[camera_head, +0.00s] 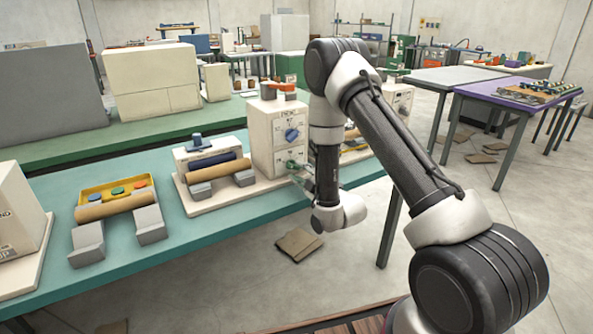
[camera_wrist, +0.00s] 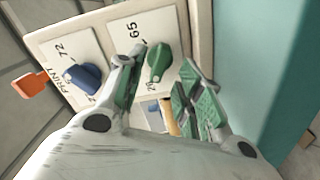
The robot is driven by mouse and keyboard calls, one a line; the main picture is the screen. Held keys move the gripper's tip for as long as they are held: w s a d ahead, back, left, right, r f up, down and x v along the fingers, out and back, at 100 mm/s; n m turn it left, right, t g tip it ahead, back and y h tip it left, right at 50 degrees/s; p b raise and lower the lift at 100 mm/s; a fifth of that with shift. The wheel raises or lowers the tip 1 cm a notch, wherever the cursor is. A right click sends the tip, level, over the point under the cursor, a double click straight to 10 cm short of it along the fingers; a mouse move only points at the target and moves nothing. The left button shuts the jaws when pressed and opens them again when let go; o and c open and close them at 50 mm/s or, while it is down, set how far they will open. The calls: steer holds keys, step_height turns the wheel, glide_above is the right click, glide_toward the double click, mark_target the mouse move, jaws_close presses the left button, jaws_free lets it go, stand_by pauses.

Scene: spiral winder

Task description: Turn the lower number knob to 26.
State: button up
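The winder's cream box (camera_head: 268,138) stands on the teal table, with a blue upper knob (camera_head: 291,135) and a green lower knob (camera_head: 291,164) on its front. In the wrist view the green knob (camera_wrist: 157,64) sits on a white plate, with 65 beside it and another label partly hidden by a finger. The blue knob (camera_wrist: 84,77) is to its left, beside a 72. My gripper (camera_wrist: 163,72) is open, its green-padded fingers on either side of the green knob. A gap shows on the right; I cannot tell whether the left finger touches.
An orange lever (camera_wrist: 31,85) sticks out past the box's edge. A brown roller (camera_head: 218,180) on grey blocks lies left of the box. A yellow tray (camera_head: 115,190) with coloured buttons is farther left. The teal table's front edge (camera_head: 200,240) is bare, with open floor beyond it.

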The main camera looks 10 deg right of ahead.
steer(key=v, duration=0.8)
steer(key=shift+s, duration=0.2)
steer(key=s+d+f+m+g+h, duration=0.2)
steer(key=s+f+m+g, duration=0.1)
steer(key=s+f+g, duration=0.4)
steer(key=s+d+f+m+g+h, duration=0.25)
steer(key=f+m+g, duration=0.2)
steer(key=f, duration=0.45)
steer(key=s+d+r+m, duration=0.2)
steer(key=s+r, duration=0.5)
steer(key=r, duration=0.6)
steer(key=s+d+r+m+g, duration=0.1)
steer(key=s+d+r+m, duration=0.1)
steer(key=s+r, duration=0.6)
steer(key=s+d+r+m+h, duration=0.1)
steer(key=s+r+m, duration=0.3)
steer(key=r, duration=1.6)
steer(key=s+d, duration=0.1)
steer(key=s, duration=0.3)
steer(key=shift+d, duration=0.4)
